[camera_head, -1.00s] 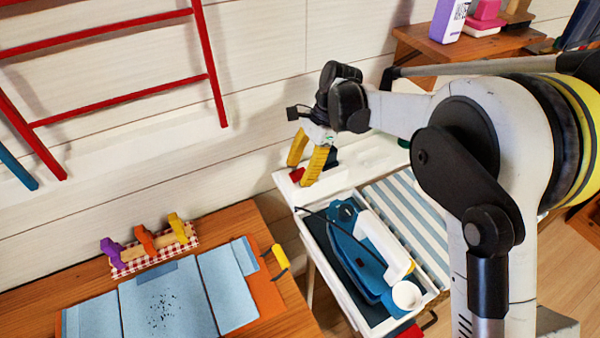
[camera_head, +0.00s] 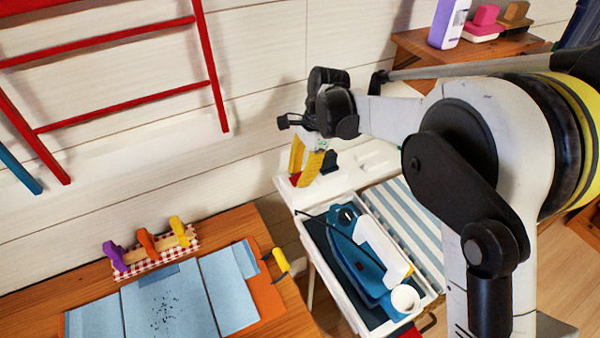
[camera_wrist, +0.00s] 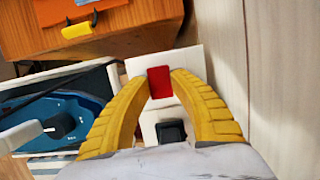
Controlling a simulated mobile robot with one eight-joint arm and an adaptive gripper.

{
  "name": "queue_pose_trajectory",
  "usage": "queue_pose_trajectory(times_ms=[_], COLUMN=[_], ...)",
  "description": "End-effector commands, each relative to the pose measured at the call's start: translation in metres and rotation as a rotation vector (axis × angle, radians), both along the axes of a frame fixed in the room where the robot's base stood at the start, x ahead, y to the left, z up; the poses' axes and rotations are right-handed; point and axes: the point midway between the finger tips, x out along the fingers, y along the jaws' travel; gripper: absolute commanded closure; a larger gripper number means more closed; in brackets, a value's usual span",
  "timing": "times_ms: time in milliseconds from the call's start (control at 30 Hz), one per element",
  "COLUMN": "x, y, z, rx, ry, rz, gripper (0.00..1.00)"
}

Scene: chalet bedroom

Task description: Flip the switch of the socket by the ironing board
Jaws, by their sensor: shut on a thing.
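The white socket plate (camera_wrist: 188,58) with a red switch (camera_wrist: 160,83) shows in the wrist view. The two yellow fingers of my gripper (camera_wrist: 161,76) close in from both sides of the red switch, their tips at its edges. A black socket part (camera_wrist: 172,131) sits in white just below it, between the fingers. In the head view my gripper (camera_head: 298,178) points down at the end of the white surface by the wall, with a bit of red (camera_head: 294,179) by its tips. The ironing board (camera_head: 423,225), striped blue and white, is to the right of it.
A blue and white iron (camera_head: 370,255) lies in a tray beside the stripes, its dark cord arching near my gripper. A wooden desk (camera_head: 225,225) with blue folders (camera_head: 228,290) is at left. The wall is close behind my gripper. A red ladder-like frame (camera_head: 215,90) is at upper left.

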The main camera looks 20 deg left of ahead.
Motion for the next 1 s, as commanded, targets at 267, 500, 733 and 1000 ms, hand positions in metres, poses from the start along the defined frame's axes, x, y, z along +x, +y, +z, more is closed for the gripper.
queue_pose_trajectory(times_ms=[267,500,733,1000], x=[0.000,0.001,0.009,0.021], y=[0.000,-0.001,-0.008,-0.017], z=[-0.001,0.004,0.042,0.096], rx=[-0.001,0.000,0.000,0.000], ry=[0.001,0.000,0.000,0.000], rz=[0.000,0.000,-0.001,-0.001], gripper=[0.50,0.50,0.50,0.50])
